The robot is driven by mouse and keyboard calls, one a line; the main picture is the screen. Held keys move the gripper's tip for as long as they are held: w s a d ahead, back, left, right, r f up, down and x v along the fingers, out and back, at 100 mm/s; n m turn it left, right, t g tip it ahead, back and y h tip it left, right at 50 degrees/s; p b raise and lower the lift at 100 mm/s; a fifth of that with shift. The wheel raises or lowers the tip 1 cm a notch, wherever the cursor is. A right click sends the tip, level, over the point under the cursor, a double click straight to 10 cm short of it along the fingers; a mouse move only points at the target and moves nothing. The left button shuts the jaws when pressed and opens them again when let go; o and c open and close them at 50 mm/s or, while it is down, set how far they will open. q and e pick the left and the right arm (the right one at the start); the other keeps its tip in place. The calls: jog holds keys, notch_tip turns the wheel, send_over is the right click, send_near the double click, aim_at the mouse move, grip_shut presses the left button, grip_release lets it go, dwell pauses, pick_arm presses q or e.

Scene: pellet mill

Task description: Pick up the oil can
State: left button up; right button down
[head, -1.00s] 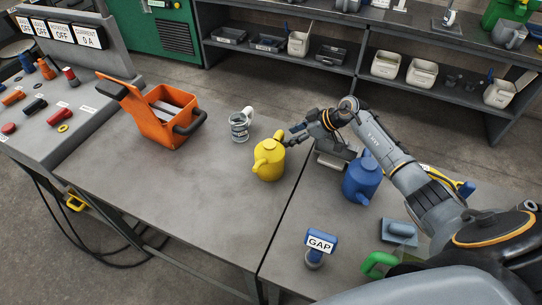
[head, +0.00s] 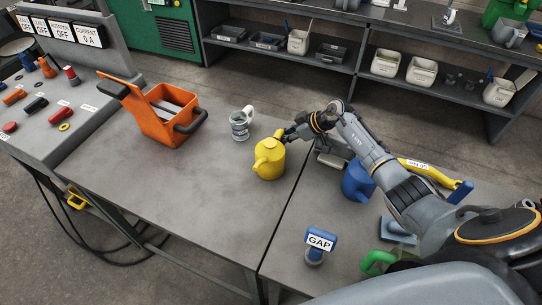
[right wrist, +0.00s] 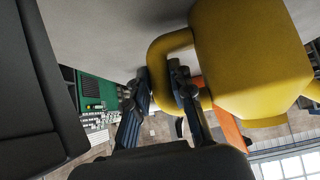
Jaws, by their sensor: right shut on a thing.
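The yellow can (head: 269,160), with a spout and a loop handle, stands upright on the grey table near the seam. My right gripper (head: 288,136) is at its far right side in the head view. In the right wrist view the yellow can (right wrist: 245,60) fills the upper right. My right gripper (right wrist: 160,84) is shut on its handle there, one finger on each side of the handle bar. A similar blue can (head: 357,182) stands to the right, partly hidden behind my right arm. My left gripper is not in view.
An orange carrier (head: 160,125) is further left. A blue GAP-labelled tool (head: 318,245) and a green handle (head: 376,262) are at the front right. The table's front left is clear.

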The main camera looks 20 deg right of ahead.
jog(key=shift+w+r, duration=0.1)
jog(key=shift+r, duration=0.4)
notch_tip(320, 180, up, 2)
jog(key=shift+r+b, duration=0.15)
jog(key=shift+b, duration=0.4)
jog(key=s+a+r+b, duration=0.2)
jog(key=s+a+r, duration=0.1)
jog(key=s+r, duration=0.6)
jog(key=s, duration=0.4)
jog(key=shift+s+a+r, duration=0.15)
jog(key=shift+s+r, duration=0.25)
